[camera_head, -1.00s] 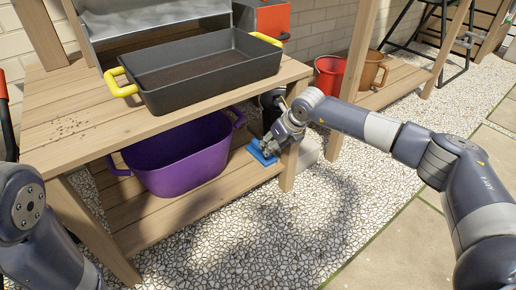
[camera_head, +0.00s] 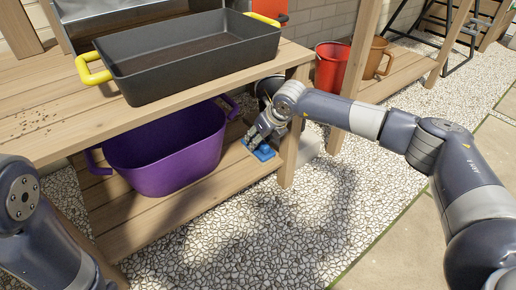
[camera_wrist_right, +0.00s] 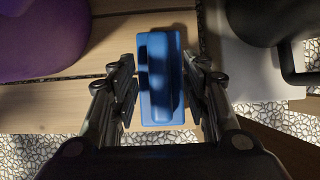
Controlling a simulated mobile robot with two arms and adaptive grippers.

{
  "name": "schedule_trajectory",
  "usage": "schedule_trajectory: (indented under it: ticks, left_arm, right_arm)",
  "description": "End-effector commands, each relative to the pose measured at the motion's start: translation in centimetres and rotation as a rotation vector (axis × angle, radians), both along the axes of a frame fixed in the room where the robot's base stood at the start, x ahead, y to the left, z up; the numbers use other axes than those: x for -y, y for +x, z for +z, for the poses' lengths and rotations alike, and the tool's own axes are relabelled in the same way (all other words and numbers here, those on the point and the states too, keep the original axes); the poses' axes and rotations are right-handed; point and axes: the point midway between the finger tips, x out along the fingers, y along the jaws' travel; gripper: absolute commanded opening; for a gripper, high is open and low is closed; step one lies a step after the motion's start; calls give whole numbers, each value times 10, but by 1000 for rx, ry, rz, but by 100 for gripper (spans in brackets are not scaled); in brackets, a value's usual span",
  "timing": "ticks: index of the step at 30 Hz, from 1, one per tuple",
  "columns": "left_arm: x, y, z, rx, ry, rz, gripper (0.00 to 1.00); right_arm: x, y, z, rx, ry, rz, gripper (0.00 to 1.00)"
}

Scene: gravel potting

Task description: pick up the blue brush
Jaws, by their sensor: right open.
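The blue brush (camera_head: 262,152) lies on the lower wooden shelf of the bench, right of the purple tub. In the right wrist view the brush (camera_wrist_right: 160,62) has a flat rectangular base with a raised grip along its middle. My right gripper (camera_head: 262,140) is over the brush, reaching in beside the bench leg. In the right wrist view the open right gripper (camera_wrist_right: 163,75) has one finger on each side of the brush, with gaps visible. The left arm shows at the lower left of the head view, but its gripper is out of view.
The purple tub (camera_head: 165,155) stands left of the brush on the lower shelf (camera_head: 150,212). A bench leg (camera_head: 290,150) is close to my right wrist. A black pot (camera_wrist_right: 255,20) stands right of the brush. A grey tray (camera_head: 190,60) sits on the bench top above.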

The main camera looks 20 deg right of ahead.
Motion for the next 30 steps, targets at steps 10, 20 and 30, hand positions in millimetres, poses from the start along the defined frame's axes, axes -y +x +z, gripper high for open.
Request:
schedule_trajectory:
  ticks: [10, 20, 30]
  left_arm:
    - [-1, -4, 0, 9, -2, -1, 34]
    - [-2, -5, 0, 11, -3, -1, 34]
    - [-1, -4, 1, 7, -2, 0, 34]
  right_arm:
    - [0, 0, -2, -1, 0, 0, 43]
    - [0, 0, -5, -2, 0, 0, 7]
    - [0, -1, -5, -3, 0, 0, 0]
